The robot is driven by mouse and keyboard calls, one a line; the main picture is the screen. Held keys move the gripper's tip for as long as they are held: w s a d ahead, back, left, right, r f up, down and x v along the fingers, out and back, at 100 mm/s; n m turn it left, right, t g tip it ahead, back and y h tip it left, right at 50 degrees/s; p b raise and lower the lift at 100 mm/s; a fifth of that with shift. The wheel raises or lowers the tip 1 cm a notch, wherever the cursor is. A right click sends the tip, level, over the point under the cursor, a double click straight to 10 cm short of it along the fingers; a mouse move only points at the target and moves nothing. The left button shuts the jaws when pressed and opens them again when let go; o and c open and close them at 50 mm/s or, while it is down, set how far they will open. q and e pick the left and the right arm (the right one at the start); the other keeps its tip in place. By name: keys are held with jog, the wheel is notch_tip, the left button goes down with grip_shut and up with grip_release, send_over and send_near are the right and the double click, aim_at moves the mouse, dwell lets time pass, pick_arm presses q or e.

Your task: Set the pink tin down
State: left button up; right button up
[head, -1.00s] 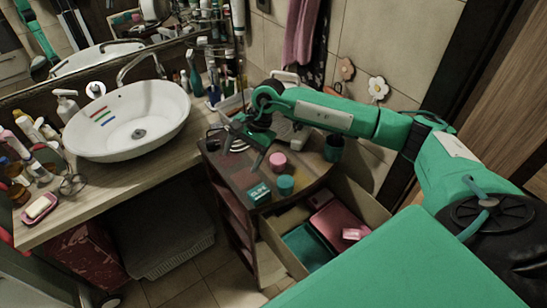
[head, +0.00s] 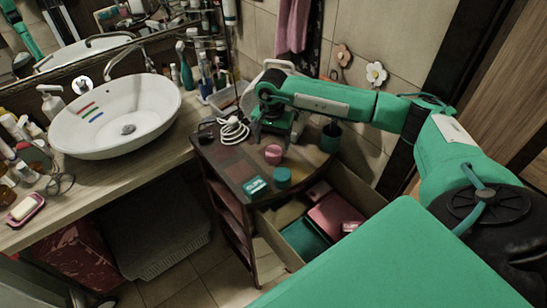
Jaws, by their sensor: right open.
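The pink tin (head: 273,154) is a small round tin standing on the dark top of the small cabinet (head: 226,172). A teal tin (head: 282,178) and a teal box with white lettering (head: 255,186) are in front of it. My right gripper (head: 262,136) is open over the back of the cabinet top, just behind and to the left of the pink tin. It appears apart from the tin and holds nothing that I can see; its fingertips are dark and hard to make out. My left gripper is out of view.
A white coiled cord (head: 233,131) lies left of my right gripper, and a dark teal cup (head: 331,137) stands to the right. An open drawer (head: 296,252) below holds pink and teal items. A white basin (head: 117,115) is on the counter at left.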

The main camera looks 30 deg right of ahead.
aim_at(273, 150)
jog(key=f, duration=0.2)
jog(key=f+b, duration=0.1)
jog(key=f, duration=0.2)
jog(key=shift+s+d, duration=0.1)
jog(key=shift+s, duration=0.1)
jog(key=c, duration=1.1)
jog(key=shift+o, duration=0.2)
jog(key=shift+r, duration=0.1)
